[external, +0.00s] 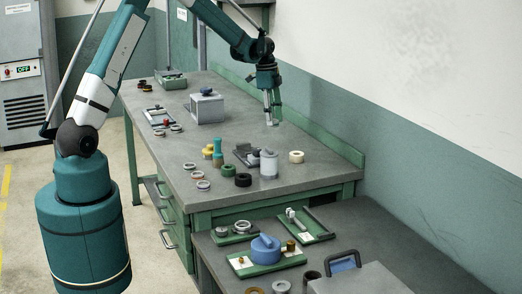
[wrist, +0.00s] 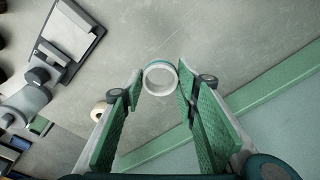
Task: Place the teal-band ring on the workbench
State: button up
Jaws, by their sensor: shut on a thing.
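The teal-band ring (wrist: 160,64) is a pale metal ring with a teal stripe along its upper rim in the wrist view. My gripper (wrist: 160,80) is shut on it, with the ring between the green-padded fingertips. In the external view my gripper (external: 272,122) points down above the far part of the grey workbench (external: 290,136), near the wall. The ring is too small there to make out clearly. I cannot tell exactly how far the ring is from the bench surface.
A cream roll (external: 296,156), a grey cylinder (external: 268,164) and a dark fixture (external: 246,153) stand nearer the bench's front. A grey box (external: 207,106) stands to the left. The bench around the gripper is clear. A green back ledge (external: 320,142) runs along the wall.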

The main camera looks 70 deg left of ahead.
jog(key=s+a+r+n+p, duration=0.2)
jog(key=s+a+n, duration=0.4)
jog(key=s+a, duration=1.9)
jog(key=a, duration=0.3)
jog(key=shift+a+r+y, duration=0.25)
jog(key=shift+r+y, duration=0.05)
jog(key=shift+r, duration=0.05)
jog(key=shift+f, duration=0.1)
send_over(197, 129)
jog(key=shift+s+d+f, duration=0.1)
jog(key=shift+s+f, duration=0.1)
jog(key=shift+f, duration=1.35)
jog(key=shift+s+d+f, duration=0.1)
jog(key=shift+s+f, duration=0.05)
jog(key=shift+f, duration=1.35)
jog(key=shift+f, duration=1.85)
jog(key=shift+f, duration=0.15)
